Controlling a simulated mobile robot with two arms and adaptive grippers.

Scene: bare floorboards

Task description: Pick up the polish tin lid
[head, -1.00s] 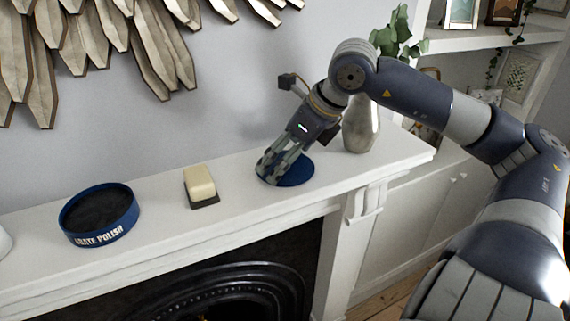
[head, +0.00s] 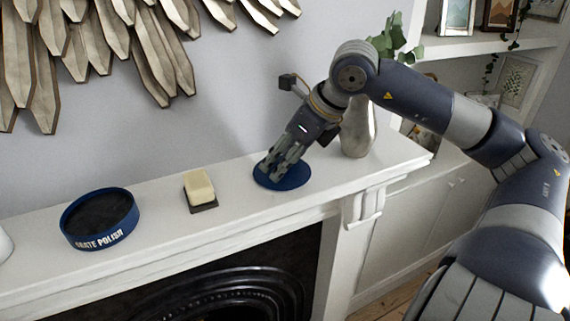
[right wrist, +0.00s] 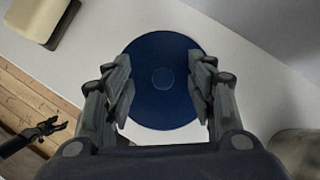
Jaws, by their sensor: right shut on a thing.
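The polish tin lid (head: 284,177) is a round dark blue disc on the white mantelpiece, right of the bar-shaped block. In the right wrist view the lid (right wrist: 163,112) shows a small raised circle at its middle. My right gripper (head: 274,176) reaches down onto it and is shut on it, with fingers (right wrist: 161,88) at opposite sides of the disc. The open blue polish tin (head: 99,218), dark inside, stands at the left of the shelf. My left gripper (right wrist: 54,127) shows small and dark over the floorboards in the right wrist view, its fingers apart.
A cream-topped block (head: 199,187) with a dark base sits between tin and lid. A silver vase (head: 358,132) with leaves stands close behind my right gripper. The mantelpiece's front edge drops to a black fireplace (head: 235,292). A metal wall ornament (head: 150,45) hangs above.

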